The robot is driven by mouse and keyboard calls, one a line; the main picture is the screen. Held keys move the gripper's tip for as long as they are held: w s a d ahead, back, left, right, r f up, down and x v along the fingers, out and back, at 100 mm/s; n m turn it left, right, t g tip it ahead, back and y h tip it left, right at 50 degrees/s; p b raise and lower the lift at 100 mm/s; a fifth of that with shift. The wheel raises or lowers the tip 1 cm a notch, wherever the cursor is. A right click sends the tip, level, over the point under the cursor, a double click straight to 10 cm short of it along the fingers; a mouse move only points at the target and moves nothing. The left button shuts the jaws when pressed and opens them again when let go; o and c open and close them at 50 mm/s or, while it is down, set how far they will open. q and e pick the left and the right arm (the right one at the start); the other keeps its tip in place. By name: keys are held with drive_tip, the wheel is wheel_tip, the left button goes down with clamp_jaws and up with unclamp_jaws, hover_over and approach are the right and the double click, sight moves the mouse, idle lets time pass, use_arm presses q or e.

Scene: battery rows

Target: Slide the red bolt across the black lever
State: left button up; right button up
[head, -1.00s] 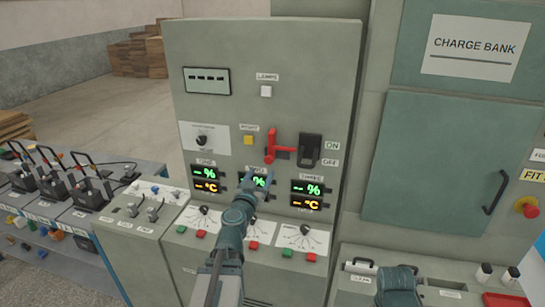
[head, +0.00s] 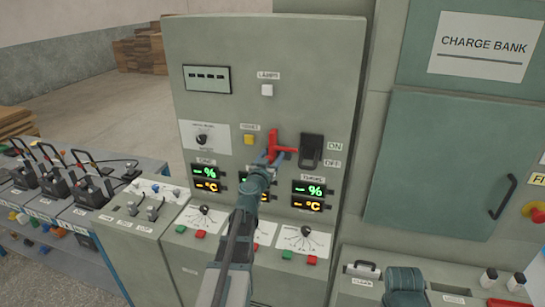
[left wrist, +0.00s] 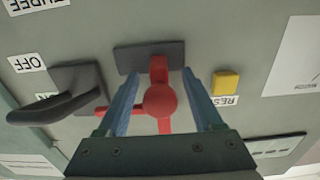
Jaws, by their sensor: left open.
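The red bolt (head: 273,146) is on the upright grey panel, with a vertical part and an arm reaching right toward the black lever (head: 311,150). The lever is beside the ON and OFF labels. In the left wrist view, the bolt's round red knob (left wrist: 160,100) lies between the two fingers of my left gripper (left wrist: 163,95), with space on both sides. That gripper is open and also shows at the bolt in the head view (head: 268,160). In the wrist view the bolt's arm reaches toward the black lever (left wrist: 60,95). My right gripper is not in view.
A yellow button (head: 249,139) is just left of the bolt. Lit percent and temperature displays (head: 308,197) are below. Several red and green buttons line the lower ledge. A cabinet door (head: 435,160) stands at right, and a battery bench (head: 75,205) at left.

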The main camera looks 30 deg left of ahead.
use_arm(q)
clamp_jaws()
idle(1.3)
